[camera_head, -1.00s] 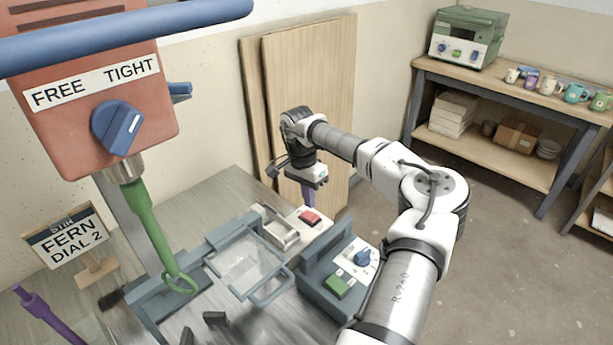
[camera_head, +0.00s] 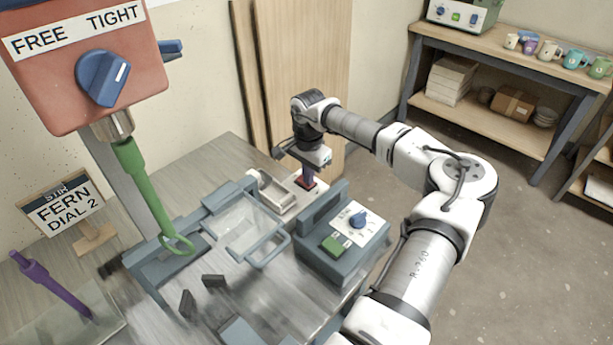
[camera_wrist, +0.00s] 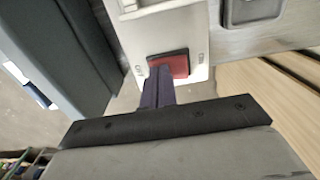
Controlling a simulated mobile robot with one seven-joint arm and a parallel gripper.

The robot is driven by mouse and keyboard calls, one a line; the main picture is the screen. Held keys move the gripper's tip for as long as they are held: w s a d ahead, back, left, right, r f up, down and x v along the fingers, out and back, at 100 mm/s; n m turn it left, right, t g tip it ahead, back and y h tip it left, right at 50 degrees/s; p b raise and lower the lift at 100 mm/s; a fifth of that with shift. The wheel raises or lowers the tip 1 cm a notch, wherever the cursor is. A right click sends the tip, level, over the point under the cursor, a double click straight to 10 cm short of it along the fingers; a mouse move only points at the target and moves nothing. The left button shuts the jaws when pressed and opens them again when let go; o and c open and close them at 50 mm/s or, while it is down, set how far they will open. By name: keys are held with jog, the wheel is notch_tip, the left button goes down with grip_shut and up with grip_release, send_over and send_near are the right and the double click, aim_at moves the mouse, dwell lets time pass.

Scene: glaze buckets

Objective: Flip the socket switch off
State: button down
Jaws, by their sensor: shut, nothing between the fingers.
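The socket switch (camera_head: 306,181) is a red rocker on a pale plate at the back of the bench, partly hidden by my gripper in the head view. In the wrist view the red rocker (camera_wrist: 172,66) sits in a dark frame on the pale socket plate (camera_wrist: 140,42). My gripper (camera_head: 307,178) points down at the switch. Its shut purple fingers (camera_wrist: 157,82) reach the rocker's lower left part in the wrist view and hold nothing. The tips appear to touch the rocker or be very close to it.
A blue-grey control box (camera_head: 345,245) with a blue dial and green button stands right beside the socket. A clear guard (camera_head: 240,230) with a handle lies to the left. A red mixer head (camera_head: 85,65) with a green stirrer hangs at the left. Wooden boards (camera_head: 295,75) lean behind.

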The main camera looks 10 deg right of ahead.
jog(key=shift+f, duration=0.4)
jog(key=shift+a, duration=0.1)
jog(key=shift+w+a, duration=0.4)
jog(key=shift+w, duration=0.2)
jog(key=shift+a+r, duration=0.1)
